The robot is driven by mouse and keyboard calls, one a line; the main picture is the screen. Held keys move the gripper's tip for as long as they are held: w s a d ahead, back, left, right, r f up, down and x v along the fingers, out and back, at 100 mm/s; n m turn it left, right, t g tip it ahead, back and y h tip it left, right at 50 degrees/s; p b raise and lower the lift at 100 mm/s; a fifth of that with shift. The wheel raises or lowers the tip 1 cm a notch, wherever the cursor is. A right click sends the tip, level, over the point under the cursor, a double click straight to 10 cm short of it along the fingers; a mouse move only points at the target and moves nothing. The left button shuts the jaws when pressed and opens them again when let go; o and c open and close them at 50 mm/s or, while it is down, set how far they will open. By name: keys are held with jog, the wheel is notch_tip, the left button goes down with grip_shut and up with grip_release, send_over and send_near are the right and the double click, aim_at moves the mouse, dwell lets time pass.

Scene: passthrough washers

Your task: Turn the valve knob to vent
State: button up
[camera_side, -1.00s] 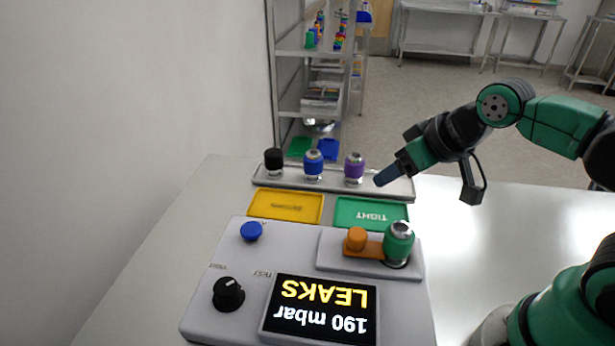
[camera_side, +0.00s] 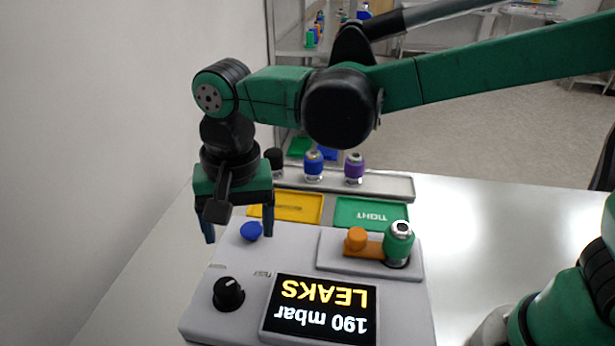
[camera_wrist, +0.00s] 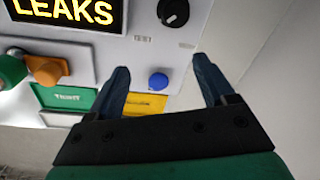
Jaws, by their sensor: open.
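The valve knob (camera_side: 228,294) is black and round with a white pointer line, at the front left of the grey tester box (camera_side: 255,315). In the side view its pointer is towards the upper right; it also shows in the wrist view (camera_wrist: 173,12). My gripper (camera_side: 239,240) is open and empty, pointing down behind the knob, above the back left part of the box. Its two blue fingers stand apart on either side of the blue button (camera_side: 251,231). In the wrist view the button (camera_wrist: 158,82) lies between the fingers.
The display (camera_side: 320,308) reads LEAKS, 190 mbar. A green fitting (camera_side: 398,241) and an orange clamp (camera_side: 356,239) sit on the box's right. Yellow (camera_side: 297,206) and green TIGHT (camera_side: 372,213) trays lie behind, then a rack (camera_side: 398,187) with several fittings. A wall stands left.

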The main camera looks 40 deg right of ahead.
aim_at(225, 284)
jog(key=shift+m+g+h, duration=0.3)
jog(key=shift+m+g, duration=0.1)
jog(key=a, duration=0.1)
jog(key=a+f, duration=0.1)
jog(key=s+a+f, duration=0.1)
jog(key=shift+a+f, duration=0.15)
jog(key=shift+a, duration=0.25)
jog(key=shift+f, duration=2.65)
grip_shut()
